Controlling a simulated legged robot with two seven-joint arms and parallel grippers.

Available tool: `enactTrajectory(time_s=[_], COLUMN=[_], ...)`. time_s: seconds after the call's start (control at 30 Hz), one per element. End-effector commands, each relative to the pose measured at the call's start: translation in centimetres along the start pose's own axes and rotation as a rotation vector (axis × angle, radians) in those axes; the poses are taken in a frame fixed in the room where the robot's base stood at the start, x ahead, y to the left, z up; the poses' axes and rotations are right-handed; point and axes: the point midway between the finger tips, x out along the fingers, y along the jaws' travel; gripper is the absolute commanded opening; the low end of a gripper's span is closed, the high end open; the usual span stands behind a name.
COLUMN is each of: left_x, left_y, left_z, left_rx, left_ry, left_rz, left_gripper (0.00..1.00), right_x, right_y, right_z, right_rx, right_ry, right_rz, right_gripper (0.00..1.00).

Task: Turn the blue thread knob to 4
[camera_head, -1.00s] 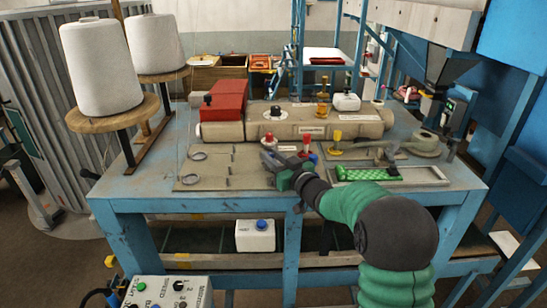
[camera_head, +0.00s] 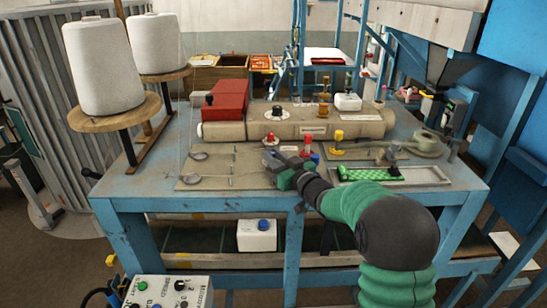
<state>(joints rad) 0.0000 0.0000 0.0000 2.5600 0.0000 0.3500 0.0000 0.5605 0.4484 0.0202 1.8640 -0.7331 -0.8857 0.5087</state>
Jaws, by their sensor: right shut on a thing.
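My right arm comes in from the lower right, and its gripper (camera_head: 271,160) is low over the flat plate on the bench. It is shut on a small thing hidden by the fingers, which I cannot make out. A small blue knob (camera_head: 315,158) stands just right of the gripper, partly behind my wrist. A red knob (camera_head: 308,138) stands behind it. Any numbers by the blue knob are too small to read. My left gripper is not in view.
A red-capped post (camera_head: 269,137) is just behind the gripper and a yellow knob (camera_head: 338,138) is to the right. A green strip (camera_head: 368,174) lies in a frame. Big thread cones (camera_head: 100,68) stand at left. A blue-capped white box (camera_head: 257,235) sits below the bench.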

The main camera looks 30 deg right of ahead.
Motion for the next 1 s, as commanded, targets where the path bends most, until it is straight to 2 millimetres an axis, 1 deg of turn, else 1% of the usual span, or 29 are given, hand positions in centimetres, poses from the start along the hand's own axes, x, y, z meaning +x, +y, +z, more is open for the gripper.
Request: enactTrajectory(time_s=[0.23,0.27,0.4,0.67,0.77,0.87,0.97,1.0], left_x=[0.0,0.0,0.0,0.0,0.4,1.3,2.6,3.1], left_y=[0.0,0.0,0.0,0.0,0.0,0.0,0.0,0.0], left_z=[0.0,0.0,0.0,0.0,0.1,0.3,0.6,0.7], left_rx=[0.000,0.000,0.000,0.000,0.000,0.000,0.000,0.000], left_ry=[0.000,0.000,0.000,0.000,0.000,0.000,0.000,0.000], left_rz=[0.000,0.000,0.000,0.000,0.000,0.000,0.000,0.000], left_gripper=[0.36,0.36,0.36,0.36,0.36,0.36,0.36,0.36], right_x=[-0.1,-0.1,0.0,0.0,-0.5,-2.0,-4.7,-5.9], right_y=[0.1,0.1,0.1,0.0,0.1,0.2,0.2,0.2], right_z=[0.1,0.1,0.1,0.1,0.2,0.4,0.5,0.6], right_rx=[0.000,0.000,0.000,0.000,0.000,-0.003,-0.004,-0.003], right_ry=[-0.002,-0.002,-0.002,-0.001,-0.001,-0.001,0.002,0.001], right_rz=[0.002,0.002,0.002,0.001,0.002,0.003,0.004,0.005], right_gripper=[0.00,0.26,0.44,0.44,0.44,0.44,0.44,0.44])
